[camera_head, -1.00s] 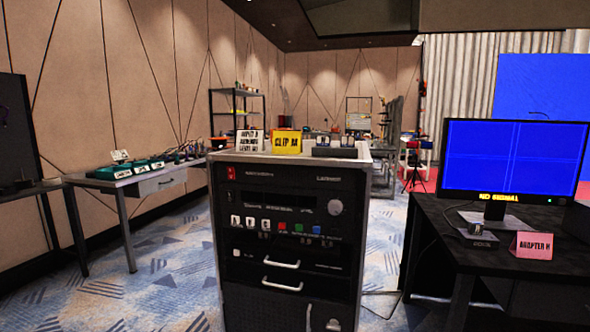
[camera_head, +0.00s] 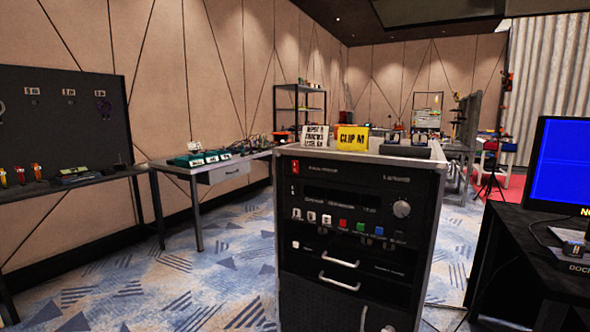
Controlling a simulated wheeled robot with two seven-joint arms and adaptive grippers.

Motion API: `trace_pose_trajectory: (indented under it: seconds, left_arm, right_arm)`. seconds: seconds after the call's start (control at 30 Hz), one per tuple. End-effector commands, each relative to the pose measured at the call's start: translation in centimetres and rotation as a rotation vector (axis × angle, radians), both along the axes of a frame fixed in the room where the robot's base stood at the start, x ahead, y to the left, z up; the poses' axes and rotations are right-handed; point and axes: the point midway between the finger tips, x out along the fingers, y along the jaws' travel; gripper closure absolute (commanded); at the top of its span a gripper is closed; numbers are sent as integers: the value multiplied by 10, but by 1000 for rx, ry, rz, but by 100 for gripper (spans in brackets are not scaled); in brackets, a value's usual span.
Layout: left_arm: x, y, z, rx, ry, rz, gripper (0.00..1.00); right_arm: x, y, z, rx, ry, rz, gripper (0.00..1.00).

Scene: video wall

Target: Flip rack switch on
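The black equipment rack (camera_head: 355,280) stands upright in the middle right of the head view, its front panel facing me. A small red switch (camera_head: 295,167) sits at the top left of its front panel; its on or off position is too small to tell. Below are a round silver knob (camera_head: 401,209), a row of white, red, green and blue buttons (camera_head: 344,224), and two silver handles (camera_head: 339,286). Neither of my grippers shows in this view.
A yellow "CLIP M" sign (camera_head: 352,138) and a white sign (camera_head: 315,134) stand on the rack. A desk with a blue monitor (camera_head: 562,165) is at right. A table (camera_head: 225,171) and a dark workbench (camera_head: 90,181) line the left wall. Carpet (camera_head: 170,270) left of the rack is clear.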

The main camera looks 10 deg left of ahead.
Motion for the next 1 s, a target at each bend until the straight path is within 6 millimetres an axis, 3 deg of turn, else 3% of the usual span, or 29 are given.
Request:
trace_pose_trajectory:
  seconds: [0.27,0.57,1.0]
  left_arm:
    - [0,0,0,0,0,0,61]
    - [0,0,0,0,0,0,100]
    - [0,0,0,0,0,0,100]
  right_arm:
    - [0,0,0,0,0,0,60]
    - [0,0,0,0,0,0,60]
    - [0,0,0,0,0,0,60]
